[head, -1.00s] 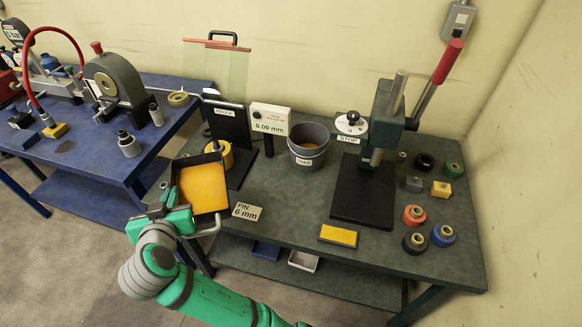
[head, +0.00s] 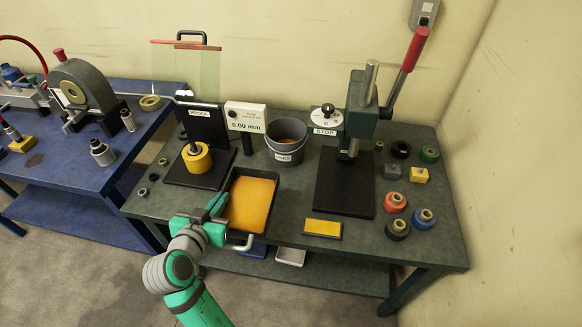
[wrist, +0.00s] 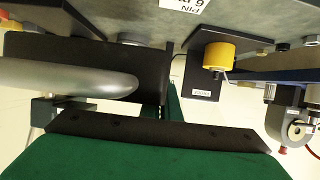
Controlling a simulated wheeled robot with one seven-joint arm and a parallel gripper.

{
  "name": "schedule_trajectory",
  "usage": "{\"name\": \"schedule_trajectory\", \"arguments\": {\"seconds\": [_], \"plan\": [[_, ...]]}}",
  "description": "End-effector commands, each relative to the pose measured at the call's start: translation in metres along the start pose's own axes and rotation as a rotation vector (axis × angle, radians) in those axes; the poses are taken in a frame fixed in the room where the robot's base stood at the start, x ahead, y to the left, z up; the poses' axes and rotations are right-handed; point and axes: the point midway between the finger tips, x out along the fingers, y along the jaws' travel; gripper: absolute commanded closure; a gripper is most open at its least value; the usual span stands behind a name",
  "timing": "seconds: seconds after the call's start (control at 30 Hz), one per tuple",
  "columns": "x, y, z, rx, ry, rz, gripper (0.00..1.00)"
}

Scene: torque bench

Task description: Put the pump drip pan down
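The pump drip pan (head: 250,207) is a black tray with an orange-yellow inside and a silver handle at its near end. In the head view it is over the front left part of the grey-green bench, beside the yellow roll. My green gripper (head: 216,208) is at its left side, shut on it. The wrist view shows the pan's dark wall (wrist: 110,65) and a thick silver bar close up; the fingertips are not clear there. The pan looks roughly level. I cannot tell whether it touches the bench top.
The bench (head: 280,205) also bears a yellow roll (head: 196,158) on a black stand, a grey bucket (head: 286,140), a black-based press (head: 345,185), a yellow block (head: 323,228) and several coloured rollers at right. A blue bench (head: 75,160) stands left.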

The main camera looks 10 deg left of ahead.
Motion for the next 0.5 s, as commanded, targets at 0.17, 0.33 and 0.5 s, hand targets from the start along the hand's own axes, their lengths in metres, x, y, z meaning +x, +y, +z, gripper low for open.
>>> {"name": "schedule_trajectory", "arguments": {"seconds": [0.17,0.33,0.5], "plan": [[0.016,0.007,0.001,0.002,0.002,0.007,1.00],[0.042,0.016,0.002,0.002,0.001,0.008,1.00],[0.073,0.026,0.003,0.002,0.002,0.009,1.00]]}}
